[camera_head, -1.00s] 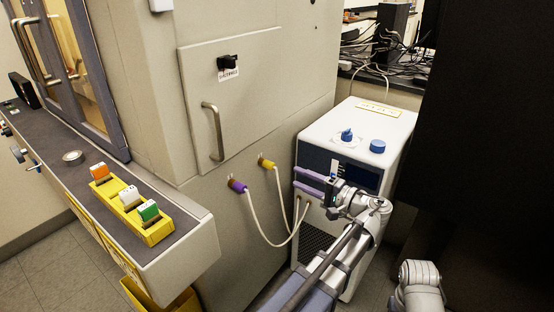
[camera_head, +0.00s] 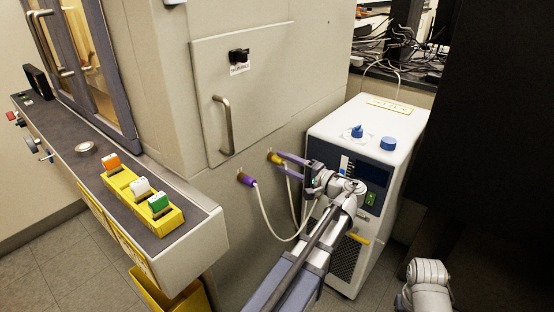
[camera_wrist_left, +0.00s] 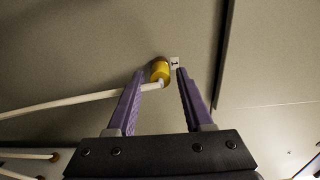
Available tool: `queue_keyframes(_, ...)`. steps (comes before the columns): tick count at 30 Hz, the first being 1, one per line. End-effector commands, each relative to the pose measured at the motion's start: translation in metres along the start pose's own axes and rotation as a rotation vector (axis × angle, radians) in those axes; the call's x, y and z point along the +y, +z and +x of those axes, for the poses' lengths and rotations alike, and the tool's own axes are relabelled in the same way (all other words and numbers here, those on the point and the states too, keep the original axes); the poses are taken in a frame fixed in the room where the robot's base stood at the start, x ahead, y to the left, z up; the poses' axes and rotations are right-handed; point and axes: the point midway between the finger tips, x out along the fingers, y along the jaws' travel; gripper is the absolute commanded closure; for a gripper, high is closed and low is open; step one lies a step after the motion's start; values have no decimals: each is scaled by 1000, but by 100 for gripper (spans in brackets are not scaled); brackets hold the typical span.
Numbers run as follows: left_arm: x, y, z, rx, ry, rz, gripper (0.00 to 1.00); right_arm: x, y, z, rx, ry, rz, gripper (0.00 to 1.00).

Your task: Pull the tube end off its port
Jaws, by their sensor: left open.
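The yellow tube end (camera_head: 272,157) sits on its port in the grey cabinet wall. A white tube (camera_wrist_left: 75,102) runs from it to the left in the left wrist view. My left gripper (camera_head: 281,162) is open, with its purple fingers pointing at the wall. In the left wrist view, the yellow end (camera_wrist_left: 160,71) appears between the two fingertips (camera_wrist_left: 161,75), nearer the left one; contact cannot be told. A purple tube end (camera_head: 245,178) with a white tube sits on the wall to the left. My right gripper is not in view.
A white box unit (camera_head: 360,130) with blue knobs stands right of my left arm. A cabinet door with a handle (camera_head: 223,125) is above the ports. A ledge (camera_head: 150,228) with a yellow block holder (camera_head: 125,183) is at left. Cables (camera_head: 400,55) clutter the back.

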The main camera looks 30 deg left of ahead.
Motion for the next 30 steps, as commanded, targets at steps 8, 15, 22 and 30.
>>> queue_keyframes(8,0,0,8,1,0,0,49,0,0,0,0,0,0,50)
queue_keyframes(15,0,0,8,1,0,0,49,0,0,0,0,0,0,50)
queue_keyframes(22,0,0,7,1,0,0,58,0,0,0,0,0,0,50)
queue_keyframes(30,0,0,7,1,0,0,88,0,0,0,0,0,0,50)
